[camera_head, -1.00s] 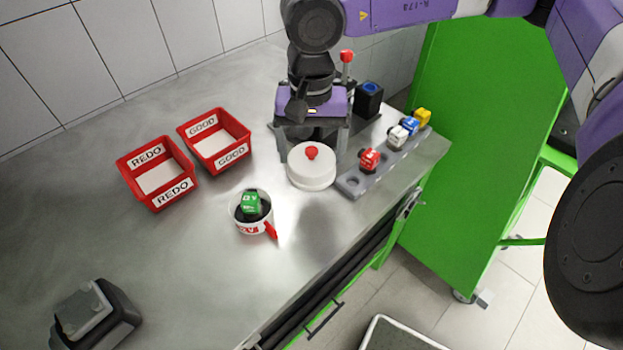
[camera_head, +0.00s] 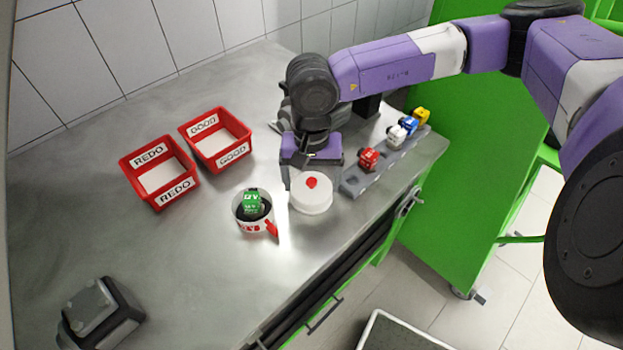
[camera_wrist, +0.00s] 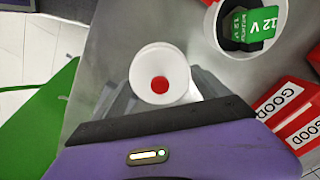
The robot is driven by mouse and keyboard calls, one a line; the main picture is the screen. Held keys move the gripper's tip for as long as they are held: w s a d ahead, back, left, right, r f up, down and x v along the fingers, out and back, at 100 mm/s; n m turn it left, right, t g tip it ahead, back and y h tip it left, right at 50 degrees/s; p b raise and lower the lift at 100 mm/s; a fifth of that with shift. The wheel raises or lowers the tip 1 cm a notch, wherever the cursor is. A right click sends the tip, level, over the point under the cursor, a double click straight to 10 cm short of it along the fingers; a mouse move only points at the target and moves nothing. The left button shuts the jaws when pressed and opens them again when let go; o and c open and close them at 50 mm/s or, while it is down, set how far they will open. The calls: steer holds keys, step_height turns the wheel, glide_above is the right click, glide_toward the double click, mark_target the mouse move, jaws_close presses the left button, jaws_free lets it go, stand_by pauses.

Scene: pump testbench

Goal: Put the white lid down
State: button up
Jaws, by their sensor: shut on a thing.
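The white round lid (camera_head: 311,200) with a red knob is at the front of my gripper (camera_head: 312,178), right of the white pot (camera_head: 247,226). In the wrist view the lid (camera_wrist: 146,62) sits between the grey fingers of my gripper (camera_wrist: 160,92), which are shut on it. The fingertips are partly hidden beneath the lid. I cannot tell if the lid touches the worktop. The pot has a red handle and holds a green 12 V block (camera_head: 251,200); it also shows in the wrist view (camera_wrist: 211,38).
Red GOOD (camera_head: 236,155) and REDO (camera_head: 178,190) bins stand to the left. A grey rack (camera_head: 355,187) with several coloured blocks is close to the lid's right. A grey-black device (camera_head: 103,312) stands front left. The metal worktop (camera_head: 200,265) is clear in front.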

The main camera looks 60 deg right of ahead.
mark_target(312, 181)
steer(key=shift+f, duration=0.2)
steer(key=o, duration=0.9)
steer(key=shift+r, duration=0.1)
step_height(312, 181, up, 12)
steer(key=b, duration=0.1)
steer(key=shift+r, duration=0.15)
